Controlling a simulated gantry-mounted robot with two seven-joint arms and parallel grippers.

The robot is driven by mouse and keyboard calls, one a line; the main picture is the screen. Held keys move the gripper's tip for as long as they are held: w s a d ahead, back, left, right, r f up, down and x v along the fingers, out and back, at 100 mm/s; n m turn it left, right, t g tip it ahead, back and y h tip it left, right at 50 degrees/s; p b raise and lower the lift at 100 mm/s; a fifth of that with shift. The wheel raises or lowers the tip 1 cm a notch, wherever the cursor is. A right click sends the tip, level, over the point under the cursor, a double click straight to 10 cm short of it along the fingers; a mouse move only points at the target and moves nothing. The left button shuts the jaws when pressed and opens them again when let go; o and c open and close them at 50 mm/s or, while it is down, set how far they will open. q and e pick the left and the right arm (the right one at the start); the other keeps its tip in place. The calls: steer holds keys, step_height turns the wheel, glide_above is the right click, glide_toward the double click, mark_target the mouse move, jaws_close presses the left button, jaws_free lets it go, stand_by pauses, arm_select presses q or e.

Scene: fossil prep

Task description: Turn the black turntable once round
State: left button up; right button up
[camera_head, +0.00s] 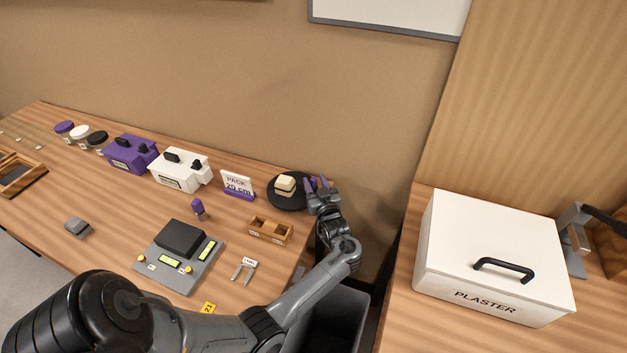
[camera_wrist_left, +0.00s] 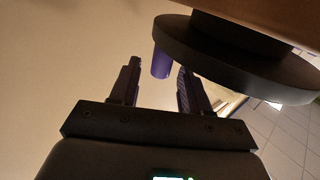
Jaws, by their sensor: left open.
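The black turntable (camera_head: 285,204) is a round disc at the far right corner of the long table, with a cream block (camera_head: 285,184) on it. In the left wrist view the turntable (camera_wrist_left: 235,62) fills the upper right, seen upside down. A purple peg (camera_wrist_left: 161,64) stands at its rim. My left gripper (camera_head: 317,184) is beside the turntable's right edge. It is open, and in the left wrist view the peg shows between its two fingers, with gaps on both sides. My right gripper is not in view.
A sign (camera_head: 237,186) stands left of the turntable, and a wooden tray (camera_head: 270,232) lies in front. White and purple boxes stand further left. A grey device (camera_head: 178,256) sits nearer. A gap separates this table from the one with the white plaster box (camera_head: 480,235).

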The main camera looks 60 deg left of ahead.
arm_select(q)
steer(key=shift+x, duration=1.05)
steer(key=shift+c, duration=0.3)
jaws_close()
